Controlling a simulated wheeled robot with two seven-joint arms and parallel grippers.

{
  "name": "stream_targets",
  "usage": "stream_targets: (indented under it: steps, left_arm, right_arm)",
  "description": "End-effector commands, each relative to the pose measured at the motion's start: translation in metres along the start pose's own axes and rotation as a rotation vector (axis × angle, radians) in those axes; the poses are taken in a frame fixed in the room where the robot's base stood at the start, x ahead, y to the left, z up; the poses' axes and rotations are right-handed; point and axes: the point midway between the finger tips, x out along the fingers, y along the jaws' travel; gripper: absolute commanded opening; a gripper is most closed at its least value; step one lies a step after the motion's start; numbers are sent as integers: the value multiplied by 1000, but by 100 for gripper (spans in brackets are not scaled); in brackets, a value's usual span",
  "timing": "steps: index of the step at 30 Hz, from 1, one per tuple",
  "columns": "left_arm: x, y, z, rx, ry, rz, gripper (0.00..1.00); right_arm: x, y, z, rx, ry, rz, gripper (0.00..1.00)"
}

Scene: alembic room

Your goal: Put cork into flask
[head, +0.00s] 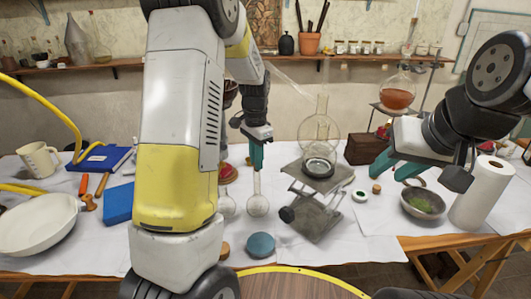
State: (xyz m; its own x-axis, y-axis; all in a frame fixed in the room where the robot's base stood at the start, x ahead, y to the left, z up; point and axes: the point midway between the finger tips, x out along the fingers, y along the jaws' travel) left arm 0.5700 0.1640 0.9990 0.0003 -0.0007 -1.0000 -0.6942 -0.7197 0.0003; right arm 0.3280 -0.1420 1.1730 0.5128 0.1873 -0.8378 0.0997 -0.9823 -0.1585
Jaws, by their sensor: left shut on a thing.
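A small clear round-bottomed flask (257,206) with a long neck is upright in the middle of the table. My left gripper (257,160) points down with its teal fingers shut on the flask's neck. I cannot tell whether the flask touches the table. A small brown cork (376,188) sits on the white cloth, right of the lab jack. My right gripper (396,168) is left of the paper roll, its teal fingers apart and empty, near and above the cork in the picture. My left arm hides part of the table's left middle.
A large clear flask (319,133) stands on a lab jack (312,208). A second small flask (227,206) is left of the held one. A bowl with green contents (424,203) and a paper roll (483,193) stand at right. A blue-grey round object (260,245) lies in front.

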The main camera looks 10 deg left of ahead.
Motion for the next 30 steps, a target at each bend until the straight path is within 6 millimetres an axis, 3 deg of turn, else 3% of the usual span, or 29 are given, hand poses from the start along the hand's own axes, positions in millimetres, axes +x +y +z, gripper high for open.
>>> stream_targets:
  steps: [9,10,13,20,23,30]
  left_arm:
    - [2,0,0,0,-2,1,0]
    - [2,0,0,0,-2,1,20]
    - [2,0,0,0,-2,1,40]
    - [1,0,0,0,-1,1,42]
    - [1,0,0,0,-1,1,59]
    - [1,0,0,0,-1,0,60]
  right_arm:
    - [0,0,0,0,0,0,36]
    - [0,0,0,0,0,0,36]
    - [0,0,0,0,0,0,36]
    - [0,0,0,0,0,0,36]
    - [0,0,0,0,0,0,36]
    - [0,0,0,0,0,0,36]
